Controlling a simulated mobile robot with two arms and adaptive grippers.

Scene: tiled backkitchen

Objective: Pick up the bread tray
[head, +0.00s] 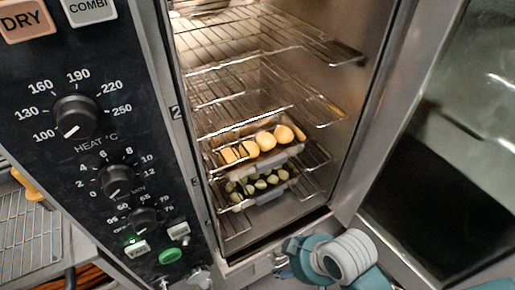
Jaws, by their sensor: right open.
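The bread tray (262,163) sits on a wire rack inside the open oven, with several pale round rolls (265,141) in it. Wire bars partly cover its left side. My right gripper (285,262) is low in the picture, outside the oven near its front lower edge, below and apart from the tray. It is open, seen from behind my wrist, and its fingers are mostly hidden. My left gripper does not show.
A second tray (262,197) with several dark green-grey pieces lies on the rack just below. Empty wire racks (260,48) fill the space above. The control panel (100,140) stands left; the open glass door (450,130) stands right. Another wire rack (30,235) shows at lower left.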

